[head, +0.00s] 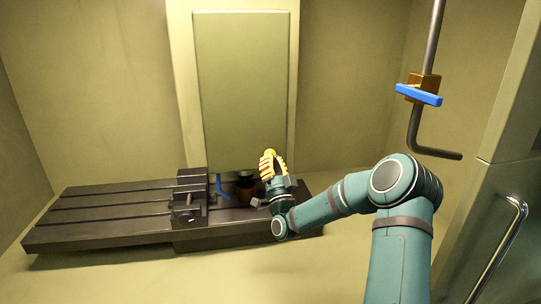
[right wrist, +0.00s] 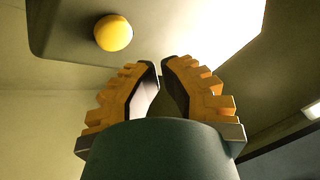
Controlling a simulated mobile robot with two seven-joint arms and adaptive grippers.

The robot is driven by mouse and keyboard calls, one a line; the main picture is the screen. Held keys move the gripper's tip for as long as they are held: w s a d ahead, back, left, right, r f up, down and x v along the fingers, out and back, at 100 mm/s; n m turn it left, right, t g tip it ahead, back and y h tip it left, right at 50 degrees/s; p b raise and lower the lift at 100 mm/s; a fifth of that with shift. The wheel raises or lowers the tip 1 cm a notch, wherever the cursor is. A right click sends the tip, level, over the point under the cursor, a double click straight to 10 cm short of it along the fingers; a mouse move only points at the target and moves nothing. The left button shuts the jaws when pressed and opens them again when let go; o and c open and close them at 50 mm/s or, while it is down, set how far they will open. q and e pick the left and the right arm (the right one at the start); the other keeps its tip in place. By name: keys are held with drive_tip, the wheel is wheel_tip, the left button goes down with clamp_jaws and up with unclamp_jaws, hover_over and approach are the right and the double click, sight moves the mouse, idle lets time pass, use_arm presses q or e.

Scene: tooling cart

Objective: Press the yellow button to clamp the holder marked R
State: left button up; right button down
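The yellow button (right wrist: 113,33) is a round dome on a flat panel, at the upper left of the right wrist view. In the head view a small part of the yellow button (head: 269,153) shows just above my right fingertips. My right gripper (head: 268,163) points up in front of the lower right of the pale panel. In the right wrist view its orange fingers (right wrist: 161,66) come together at the tips with nothing between them. The button is left of and beyond the tips; contact is not seen. A dark holder (head: 245,188) sits below the panel, partly hidden; no R mark is legible. My left gripper is not seen.
A dark slotted machine table (head: 110,212) runs across the lower left, with a vise (head: 188,200) on it. A blue part (head: 220,186) is beside the holder. A bent pipe with a blue lever (head: 418,95) hangs at the upper right. A door handle (head: 515,215) is at far right.

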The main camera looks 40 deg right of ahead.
drive_tip(key=shift+w+d+f+b, duration=0.1)
drive_tip(key=shift+w+d+b, duration=0.15)
drive_tip(key=shift+w, duration=0.25)
drive_tip(key=shift+w+d+b, duration=0.2)
drive_tip(key=shift+w+d, duration=0.05)
drive_tip(key=shift+w, duration=0.2)
idle(0.9)
drive_tip(key=shift+w+d+b, duration=0.2)
drive_tip(key=shift+w+b, duration=0.05)
drive_tip(key=shift+b, duration=0.25)
drive_tip(key=shift+w, duration=0.1)
drive_tip(key=shift+w+d+b, duration=0.25)
drive_tip(key=shift+w+b, duration=0.15)
drive_tip(key=shift+b, duration=0.1)
idle(0.5)
drive_tip(key=shift+s, duration=0.1)
drive_tip(key=shift+s+a+b, duration=0.45)
drive_tip(key=shift+s+b, duration=0.05)
drive_tip(key=shift+s, duration=0.2)
